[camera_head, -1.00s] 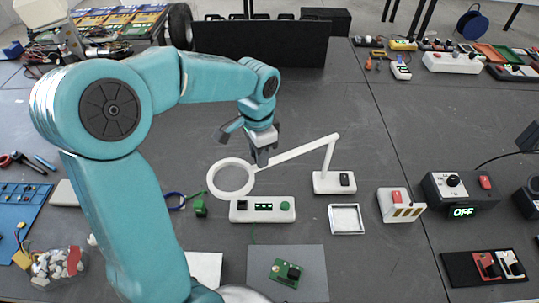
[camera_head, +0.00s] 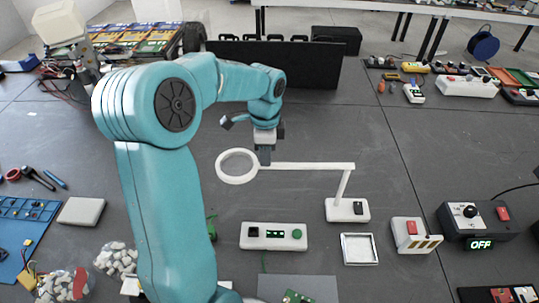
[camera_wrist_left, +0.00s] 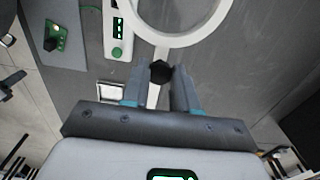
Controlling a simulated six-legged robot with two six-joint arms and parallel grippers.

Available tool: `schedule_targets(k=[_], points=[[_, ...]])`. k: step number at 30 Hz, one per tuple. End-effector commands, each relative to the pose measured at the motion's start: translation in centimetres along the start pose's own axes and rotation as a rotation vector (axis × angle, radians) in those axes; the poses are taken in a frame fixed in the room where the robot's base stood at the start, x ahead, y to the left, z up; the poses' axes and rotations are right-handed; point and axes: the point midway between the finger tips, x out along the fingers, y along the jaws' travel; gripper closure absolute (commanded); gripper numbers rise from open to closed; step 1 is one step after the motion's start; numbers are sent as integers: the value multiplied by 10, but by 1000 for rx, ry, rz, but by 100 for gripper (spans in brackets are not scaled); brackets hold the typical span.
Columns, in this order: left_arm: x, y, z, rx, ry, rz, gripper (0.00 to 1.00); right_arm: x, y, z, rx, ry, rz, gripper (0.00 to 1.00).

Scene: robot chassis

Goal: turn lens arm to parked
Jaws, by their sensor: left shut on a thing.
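The lens arm is a white bar (camera_head: 310,166) on a short post above a white base (camera_head: 347,210), with a white lens ring (camera_head: 221,172) at its left end. The ring hangs above the grey bench, behind the white box with a green display (camera_head: 274,237). My left gripper (camera_head: 264,158) is shut on the lens arm just right of the ring. In the left wrist view the fingers (camera_wrist_left: 160,92) sit on both sides of the bar near a black knob (camera_wrist_left: 161,72), with the ring (camera_wrist_left: 142,30) beyond. My right gripper is not in view.
A black panel (camera_head: 300,64) stands behind. A green circuit board (camera_head: 297,297) lies in front.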

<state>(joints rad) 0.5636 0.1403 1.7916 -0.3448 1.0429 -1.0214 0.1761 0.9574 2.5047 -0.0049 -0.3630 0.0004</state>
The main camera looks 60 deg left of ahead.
Motion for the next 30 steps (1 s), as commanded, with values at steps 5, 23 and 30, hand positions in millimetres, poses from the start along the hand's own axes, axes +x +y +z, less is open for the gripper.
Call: schedule_targets(k=[5, 23, 30], points=[[0, -7, 1, 29, 8, 0, 100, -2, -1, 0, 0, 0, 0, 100], [0, -11, 4, 40, 8, -3, 46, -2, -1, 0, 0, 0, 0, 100], [0, -11, 4, 40, 4, 0, 46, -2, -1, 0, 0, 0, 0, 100]])
